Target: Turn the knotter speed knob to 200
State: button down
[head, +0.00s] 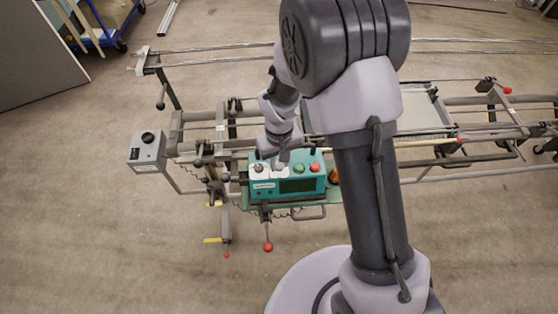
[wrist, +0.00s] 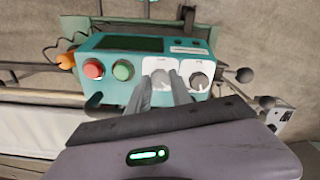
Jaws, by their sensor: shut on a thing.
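A teal control box (head: 292,187) stands on the machine frame, and it shows closer in the wrist view (wrist: 116,86). It has a dark display (wrist: 130,43), a red button (wrist: 93,68), a green button (wrist: 123,70) and two knobs on white plates. My gripper (wrist: 160,86) is shut on the knob (wrist: 160,77) beside the green button, one finger on each side. The fingers hide part of this knob and its scale. The other knob (wrist: 199,81) is untouched, on the far side from the buttons. The lettering and the display are too small to read.
In the head view, a grey box with a black knob (head: 148,138) stands at the left. The floor in front is clear.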

aim_at(279, 165)
jog(key=c, duration=1.1)
grip_release()
jog(key=shift+c, duration=0.2)
notch_tip(279, 165, up, 18)
jog(key=p, duration=0.3)
jog(key=shift+f, duration=0.25)
